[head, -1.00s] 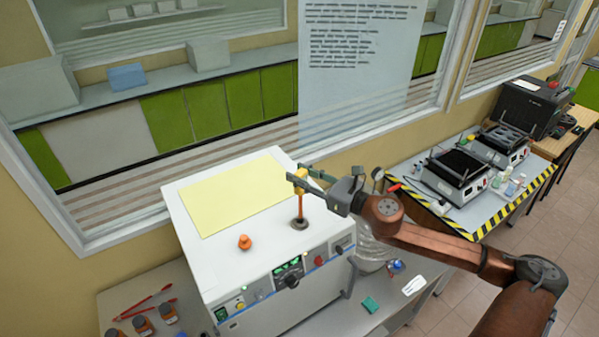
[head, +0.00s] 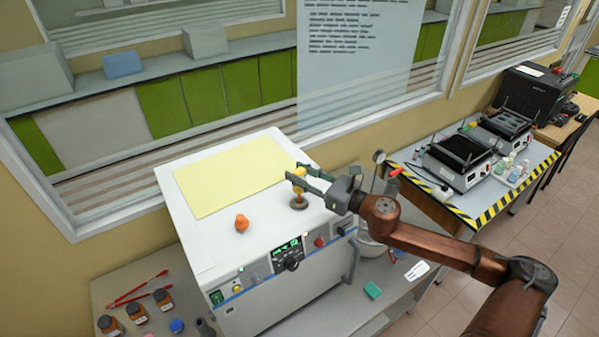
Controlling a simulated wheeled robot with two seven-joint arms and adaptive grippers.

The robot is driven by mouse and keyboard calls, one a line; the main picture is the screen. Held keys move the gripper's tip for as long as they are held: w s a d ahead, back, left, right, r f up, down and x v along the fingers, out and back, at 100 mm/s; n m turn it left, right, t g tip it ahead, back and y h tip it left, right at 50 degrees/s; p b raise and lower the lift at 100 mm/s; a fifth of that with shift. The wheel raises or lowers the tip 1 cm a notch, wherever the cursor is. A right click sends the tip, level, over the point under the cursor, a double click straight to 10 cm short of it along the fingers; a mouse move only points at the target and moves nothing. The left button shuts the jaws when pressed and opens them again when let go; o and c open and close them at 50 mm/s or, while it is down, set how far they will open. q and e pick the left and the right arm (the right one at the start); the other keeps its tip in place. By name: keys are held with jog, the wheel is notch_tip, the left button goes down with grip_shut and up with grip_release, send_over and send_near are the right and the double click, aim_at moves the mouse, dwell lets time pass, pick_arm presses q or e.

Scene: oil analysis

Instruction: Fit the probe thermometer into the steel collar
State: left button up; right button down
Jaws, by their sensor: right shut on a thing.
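My right gripper (head: 297,172) reaches in from the right over the white oven-like machine and is shut on the probe thermometer (head: 298,187). The thermometer shows as a short, upright yellow-orange piece between and below the fingers. The steel collar (head: 299,204) is a small dark grey ring on the machine's top, near its right front edge. The thermometer's lower end meets the collar in the picture. How deep it sits inside is hidden. My left gripper is not in view.
The white machine (head: 225,245) has a yellow sheet (head: 235,175) and an orange stopper (head: 242,223) on top. A striped-edge table (head: 480,205) with instruments stands right. A window wall is behind.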

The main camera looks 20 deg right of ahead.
notch_tip(320, 180, down, 2)
jog(key=shift+f+b, duration=0.25)
jog(key=shift+b, duration=0.55)
jog(key=shift+f+b, duration=0.5)
jog(key=shift+f, duration=0.15)
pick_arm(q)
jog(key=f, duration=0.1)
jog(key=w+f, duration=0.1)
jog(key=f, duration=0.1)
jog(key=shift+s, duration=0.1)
pick_arm(e)
jog(key=c, duration=1.4)
grip_release()
jog(key=v, duration=1.2)
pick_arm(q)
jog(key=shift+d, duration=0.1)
